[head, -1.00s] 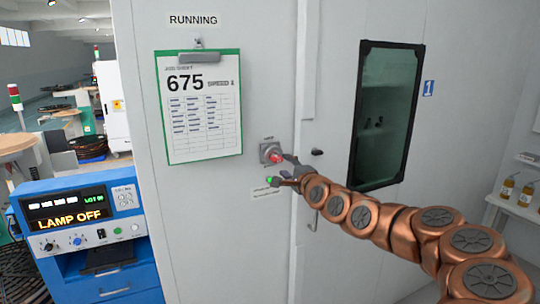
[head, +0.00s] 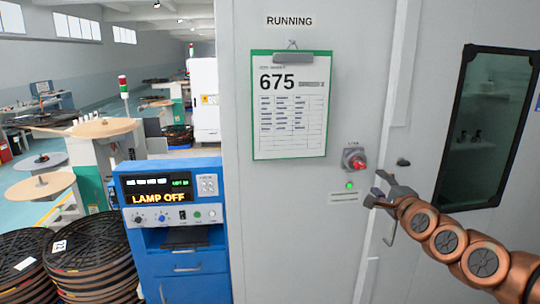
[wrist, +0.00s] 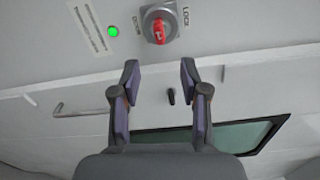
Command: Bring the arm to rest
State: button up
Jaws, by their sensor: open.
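My copper-jointed arm (head: 448,241) reaches in from the lower right in the head view. My gripper (head: 376,194) is open and empty in front of the cabinet, just right of and below a red rotary switch (head: 355,160). In the wrist view my gripper (wrist: 159,80) shows two separated fingers with nothing between them. The red switch (wrist: 158,30) lies beyond the fingertips, apart from them, on a grey plate with a "LOCK" label. A lit green lamp (head: 349,185) sits below the switch; it also shows in the wrist view (wrist: 113,31).
The grey cabinet (head: 250,210) carries a "675" job sheet (head: 291,105) and a windowed door (head: 485,125) with a bent handle (head: 390,232). A blue console (head: 175,265) reading "LAMP OFF" stands left. Stacked black reels (head: 90,260) are at far left.

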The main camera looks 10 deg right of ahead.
jog(key=s+a+f+n+g+y, duration=0.2)
jog(key=s+a+f+n+g, duration=0.15)
jog(key=a, duration=0.45)
jog(key=s+a+f+n+g+y, duration=0.2)
jog(key=a+f+n, duration=0.25)
jog(key=a, duration=0.25)
jog(key=s+a+f+n+g+y, duration=0.1)
jog(key=s+a+f+n+g, duration=0.25)
jog(key=a, duration=0.45)
jog(key=s+a+f+n+g+h, duration=0.1)
jog(key=s+f+n+g, duration=0.1)
jog(key=s, duration=0.8)
jog(key=s+a+f+n+g+h+b, duration=0.1)
jog(key=s+n+g, duration=0.3)
jog(key=s, duration=0.6)
jog(key=s+a+f+n+g+h, duration=0.1)
jog(key=s+a+f+n+g, duration=0.1)
jog(key=s, duration=0.9)
notch_tip(320, 180, down, 2)
jog(key=n+g, duration=0.1)
jog(key=g, duration=0.1)
jog(key=shift+a+g, duration=0.15)
jog(key=shift+g, duration=0.25)
jog(key=shift+s, duration=0.1)
